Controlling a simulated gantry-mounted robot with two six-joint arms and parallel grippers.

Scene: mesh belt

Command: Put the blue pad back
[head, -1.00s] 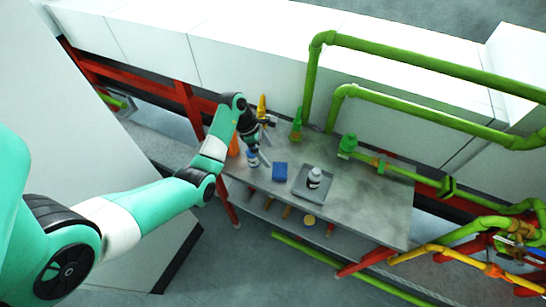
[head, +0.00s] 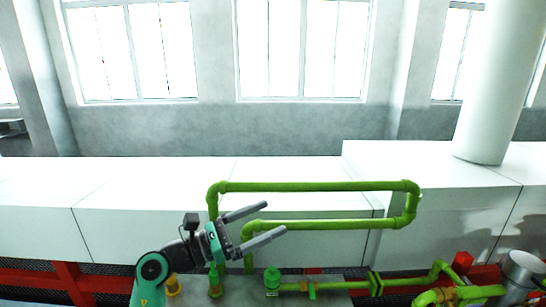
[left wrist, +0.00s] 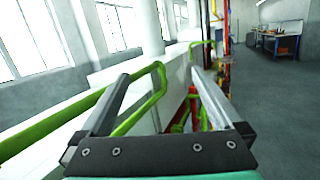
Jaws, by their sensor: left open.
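The blue pad is not in view in either current view. My left gripper (head: 276,218) is raised in front of the green pipes, its two grey fingers spread apart and pointing right in the head view. Nothing is between the fingers. In the left wrist view the same gripper (left wrist: 160,75) is open and empty, with the long room beyond it. Only the back strip of the grey table (head: 240,291) shows at the bottom of the head view. My right gripper is not in view.
A workbench (left wrist: 279,42) is far off in the left wrist view.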

